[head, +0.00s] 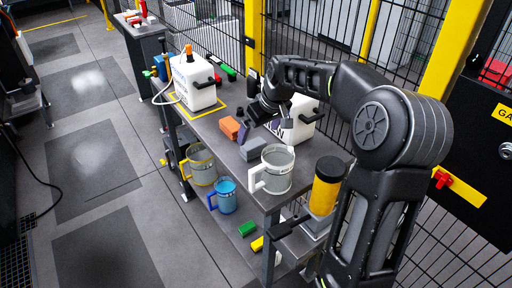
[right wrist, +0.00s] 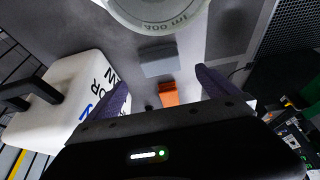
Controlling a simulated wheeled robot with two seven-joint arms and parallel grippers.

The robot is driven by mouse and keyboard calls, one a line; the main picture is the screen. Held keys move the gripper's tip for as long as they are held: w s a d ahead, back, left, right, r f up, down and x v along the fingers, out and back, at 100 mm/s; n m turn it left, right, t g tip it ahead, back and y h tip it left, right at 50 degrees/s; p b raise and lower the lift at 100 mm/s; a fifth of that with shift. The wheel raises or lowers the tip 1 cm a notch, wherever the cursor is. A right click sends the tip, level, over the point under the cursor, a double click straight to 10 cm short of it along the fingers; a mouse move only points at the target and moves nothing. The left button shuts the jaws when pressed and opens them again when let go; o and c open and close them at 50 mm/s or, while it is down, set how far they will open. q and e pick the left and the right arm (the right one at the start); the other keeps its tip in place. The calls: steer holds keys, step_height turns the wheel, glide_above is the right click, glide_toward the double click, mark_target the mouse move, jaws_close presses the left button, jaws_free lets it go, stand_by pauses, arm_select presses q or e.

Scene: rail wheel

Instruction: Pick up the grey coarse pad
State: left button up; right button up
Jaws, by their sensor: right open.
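The grey coarse pad (head: 253,149) lies on the dark bench top between the orange pad (head: 229,128) and a large grey measuring mug (head: 277,171). In the right wrist view the grey pad (right wrist: 160,61) lies flat below the mug's rim, beyond the fingertips, with the orange pad (right wrist: 168,94) nearer. My left gripper is out of view.
A white canister (right wrist: 65,92) stands close beside my right gripper; another white canister (head: 192,82) stands farther back. Yellow (head: 202,165) and blue (head: 224,196) mugs sit lower down. A mesh fence (head: 345,45) runs behind.

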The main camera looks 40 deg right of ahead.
mark_target(254, 144)
steer(key=shift+x, duration=1.35)
steer(key=shift+f+p, duration=0.1)
steer(key=shift+p, duration=0.2)
steer(key=shift+w+f, duration=0.15)
steer(key=shift+f, duration=0.15)
steer(key=p+x, duration=0.1)
steer(key=x, duration=0.2)
steer(key=shift+w+a+f+p, duration=0.1)
steer(key=shift+f+p, duration=0.15)
steer(key=shift+p, duration=0.05)
steer(key=shift+w+f, duration=0.2)
steer(key=shift+f, duration=0.2)
steer(key=shift+c, duration=0.5)
steer(key=c, duration=1.4)
